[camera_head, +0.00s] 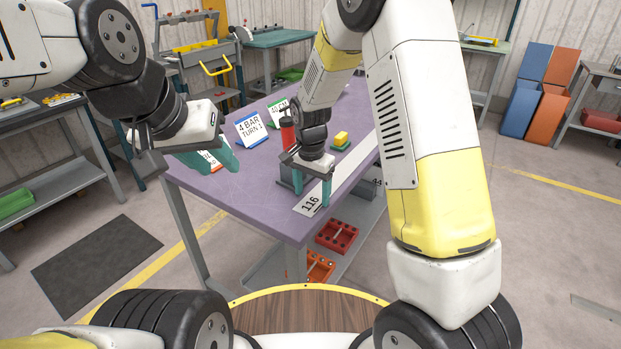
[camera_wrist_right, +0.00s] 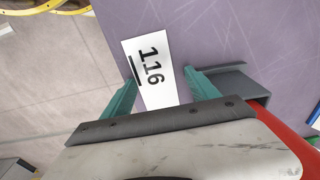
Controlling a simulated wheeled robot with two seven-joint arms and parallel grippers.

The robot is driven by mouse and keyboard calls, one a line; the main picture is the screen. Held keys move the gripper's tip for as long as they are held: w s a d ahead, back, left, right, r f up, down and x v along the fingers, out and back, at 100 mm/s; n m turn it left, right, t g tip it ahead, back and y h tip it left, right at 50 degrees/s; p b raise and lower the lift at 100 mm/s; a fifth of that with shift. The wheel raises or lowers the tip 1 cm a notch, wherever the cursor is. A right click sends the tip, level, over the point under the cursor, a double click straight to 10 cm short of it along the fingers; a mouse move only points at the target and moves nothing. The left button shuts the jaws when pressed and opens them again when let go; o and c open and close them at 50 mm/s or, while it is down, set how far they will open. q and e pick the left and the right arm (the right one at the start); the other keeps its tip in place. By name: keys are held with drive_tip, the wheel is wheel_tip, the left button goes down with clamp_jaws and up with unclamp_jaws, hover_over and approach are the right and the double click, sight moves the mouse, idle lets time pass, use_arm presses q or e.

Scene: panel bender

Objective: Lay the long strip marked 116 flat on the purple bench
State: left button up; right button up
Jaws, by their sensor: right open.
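The long pale strip marked 116 (camera_head: 309,204) lies on the purple bench (camera_head: 262,205), along its right side, with its numbered end near the front right corner. The number also shows in the right wrist view (camera_wrist_right: 150,68). My right gripper (camera_head: 312,193) is open above that end, its teal fingers on either side of the strip in the right wrist view (camera_wrist_right: 160,88). Whether the fingers touch it I cannot tell. My right arm hides part of the strip.
A grey block (camera_wrist_right: 236,82) sits close beside my right finger. Red bins (camera_head: 337,235) are on the lower shelf.

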drive_tip(key=s+d+r+n+t+y, duration=0.1)
drive_tip(key=s+d+r, duration=0.2)
drive_tip(key=r, duration=0.4)
drive_tip(key=s+d+r+n, duration=0.1)
drive_tip(key=s+d+r, duration=0.1)
drive_tip(key=s+r, duration=0.35)
drive_tip(key=s+d+r+n+t+y, duration=0.1)
drive_tip(key=s+d+r, duration=0.15)
drive_tip(key=r, duration=0.55)
drive_tip(key=s+d+r+n+t, duration=0.1)
drive_tip(key=s+d+n, duration=0.1)
drive_tip(key=s, duration=0.3)
drive_tip(key=s+d+r+n+t, duration=0.2)
drive_tip(key=s, duration=0.4)
drive_tip(key=shift+d+r, duration=0.3)
drive_tip(key=shift+d, duration=0.05)
